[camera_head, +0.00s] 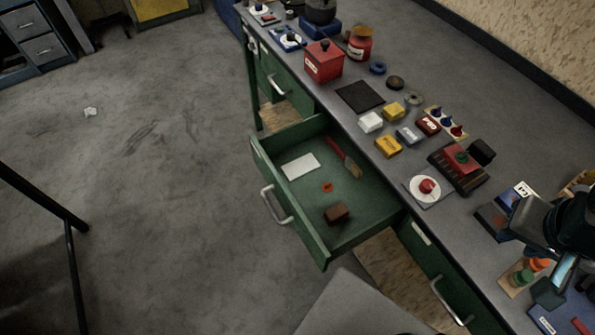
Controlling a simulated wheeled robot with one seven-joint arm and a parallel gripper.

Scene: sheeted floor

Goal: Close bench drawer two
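A green bench drawer (262,165) is pulled far out from the front of the long grey bench (310,93). Its pale handle (274,206) is on the front panel, facing the lower left. Inside lie a white card (300,166), a red-handled brush (341,156), a small orange piece (327,187) and a brown block (337,213). A closed green drawer (271,80) is farther along the bench, and another (435,270) is nearer. No drawer number can be read.
The bench top holds a red box (323,62), a black mat (360,96), small coloured boxes (388,146) and a red button on a plate (427,187). The floor (170,200) left of the drawer is clear; a dark frame (45,200) stands farther left.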

